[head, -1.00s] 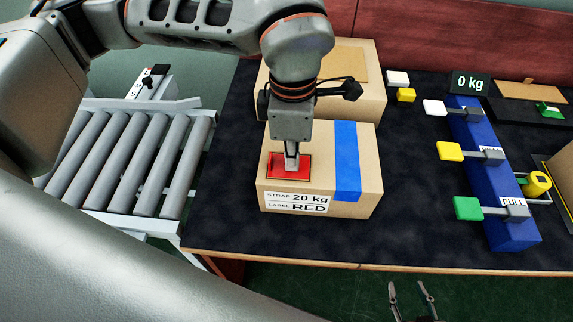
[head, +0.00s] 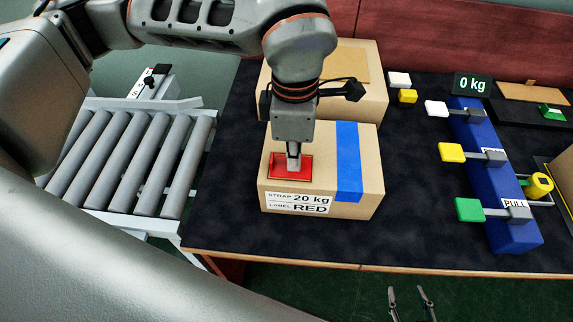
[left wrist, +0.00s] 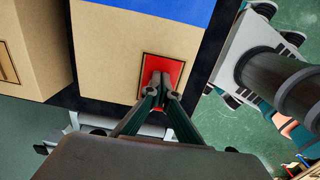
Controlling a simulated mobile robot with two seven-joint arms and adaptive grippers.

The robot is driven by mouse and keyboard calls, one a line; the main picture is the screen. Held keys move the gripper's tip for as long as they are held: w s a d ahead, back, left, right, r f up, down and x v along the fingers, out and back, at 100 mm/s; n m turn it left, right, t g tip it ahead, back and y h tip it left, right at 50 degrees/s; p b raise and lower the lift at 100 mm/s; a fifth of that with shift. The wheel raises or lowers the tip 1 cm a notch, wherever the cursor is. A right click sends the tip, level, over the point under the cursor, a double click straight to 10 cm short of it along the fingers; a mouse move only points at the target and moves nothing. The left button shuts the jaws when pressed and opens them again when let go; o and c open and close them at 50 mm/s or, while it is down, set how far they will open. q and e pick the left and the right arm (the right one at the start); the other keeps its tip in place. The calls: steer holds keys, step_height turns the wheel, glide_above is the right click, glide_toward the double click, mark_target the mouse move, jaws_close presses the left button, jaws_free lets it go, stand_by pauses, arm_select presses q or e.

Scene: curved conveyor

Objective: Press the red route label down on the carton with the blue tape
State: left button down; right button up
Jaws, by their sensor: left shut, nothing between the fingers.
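The carton with the blue tape (head: 347,152) stands upright near the front edge of the table. Its front sticker reads STRAP 20 kg, LABEL RED. The red label (head: 277,167) lies flat on the carton's top, left of the tape. My left gripper (head: 293,166) points straight down with its fingers shut and empty, their tips at the label; I cannot tell whether they touch it. In the left wrist view the shut fingers (left wrist: 162,92) cover the label's middle, and the red label (left wrist: 177,67) shows around them. My right gripper (head: 409,303) is at the bottom edge, fingers apart and empty, away from the table.
A second carton (head: 360,98) stands right behind. A roller conveyor (head: 130,160) is at the left. A blue bar (head: 505,225) with white, yellow and green handles stands at the right, near a 0 kg display (head: 472,85). The dark table between carton and bar is clear.

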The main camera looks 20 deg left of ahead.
arm_select(q)
steer(key=shift+s+f, duration=0.15)
steer(key=shift+f, duration=0.4)
steer(key=shift+s+f, duration=0.15)
steer(key=shift+f, duration=0.35)
arm_select(e)
steer(key=shift+s+f, duration=0.1)
steer(key=shift+f, duration=0.2)
arm_select(q)
steer(key=shift+w+r+p, duration=0.1)
steer(key=shift+r+p, duration=0.2)
steer(key=shift+r, duration=0.25)
steer(key=r+p, duration=0.3)
steer(key=r, duration=0.2)
steer(key=shift+w+r, duration=0.1)
steer(key=shift+w, duration=0.1)
steer(key=shift+r, duration=0.3)
arm_select(e)
step_height(320, 180, up, 6)
steer(key=w, duration=0.2)
steer(key=shift+w+t, duration=0.3)
